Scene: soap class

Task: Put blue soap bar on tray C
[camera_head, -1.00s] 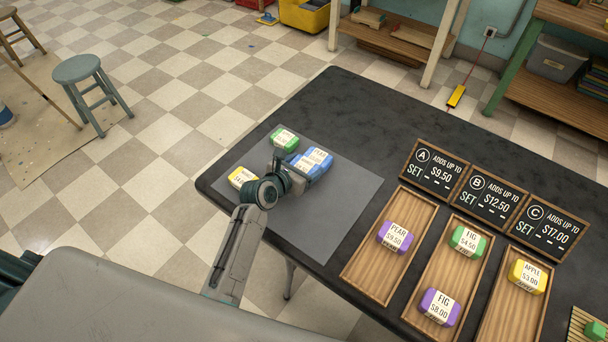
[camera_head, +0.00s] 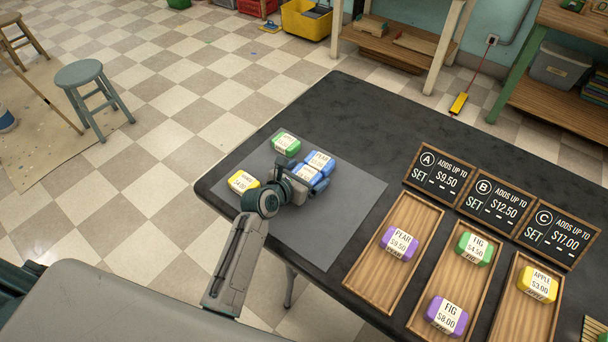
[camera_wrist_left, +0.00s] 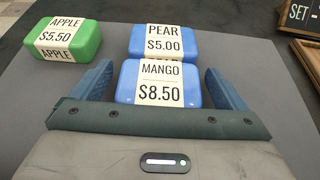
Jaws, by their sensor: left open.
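The MANGO $8.50 bar (camera_wrist_left: 160,82) is nearer, partly behind my gripper in the head view. My left gripper (camera_head: 297,176) is open, with its fingers at either side of the MANGO bar's near part. I cannot tell whether they touch it. Tray C (camera_head: 516,312), the rightmost wooden tray, holds a yellow APPLE $3.00 bar (camera_head: 538,283). My right gripper is out of view.
A green APPLE $5.50 bar (camera_head: 286,143) and a yellow bar (camera_head: 243,182) lie on the mat (camera_head: 335,225) near my gripper. Trays A (camera_head: 376,278) and B (camera_head: 454,273) hold bars and stand between the mat and tray C. Price signs (camera_head: 488,207) stand behind the trays.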

